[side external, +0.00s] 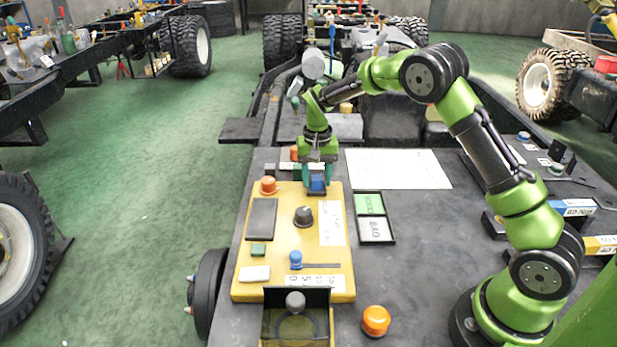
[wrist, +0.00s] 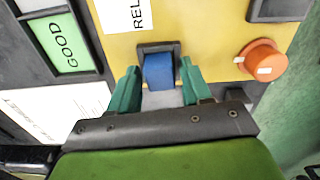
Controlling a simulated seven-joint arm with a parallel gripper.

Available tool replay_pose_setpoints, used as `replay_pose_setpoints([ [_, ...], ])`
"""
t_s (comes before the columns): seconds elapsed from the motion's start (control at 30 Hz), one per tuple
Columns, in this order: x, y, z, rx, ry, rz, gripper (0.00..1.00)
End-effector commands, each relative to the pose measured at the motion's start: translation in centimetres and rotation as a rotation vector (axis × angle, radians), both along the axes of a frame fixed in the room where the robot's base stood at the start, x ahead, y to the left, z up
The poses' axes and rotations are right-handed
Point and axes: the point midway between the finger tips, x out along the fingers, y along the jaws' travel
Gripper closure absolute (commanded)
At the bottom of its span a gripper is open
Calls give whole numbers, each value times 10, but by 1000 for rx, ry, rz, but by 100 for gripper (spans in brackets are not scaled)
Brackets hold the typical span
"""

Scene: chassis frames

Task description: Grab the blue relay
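The blue relay (side external: 317,183) sits in a dark socket at the far end of the yellow board (side external: 280,285). In the wrist view the blue relay (wrist: 158,72) is between the two green fingers of my gripper (wrist: 158,88), upright in its dark socket (wrist: 150,47). My gripper (side external: 317,178) is down at the board from above. The fingers stand on either side of the relay, with a small gap seeming to show at the right; I cannot tell whether they touch it.
An orange button (wrist: 262,60) is close beside the gripper. The board also carries a black knob (side external: 303,216), a blue knob (side external: 296,260) and a grey plate (side external: 262,219). A tray with GOOD and BAD fields (side external: 393,217) lies to the right. A white sheet (side external: 398,168) lies beyond it.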

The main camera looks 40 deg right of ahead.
Motion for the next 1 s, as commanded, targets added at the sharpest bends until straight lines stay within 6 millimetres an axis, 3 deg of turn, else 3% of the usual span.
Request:
replay_pose_setpoints([
  [0.03,0,0,0,0,0,0,60],
  [0.3,0,0,1,-1,-1,0,99],
  [0.67,1,0,6,-1,-2,1,100],
  [0.9,1,0,36,-1,-4,1,100],
  [1.0,-14,2,38,1,1,1,100],
])
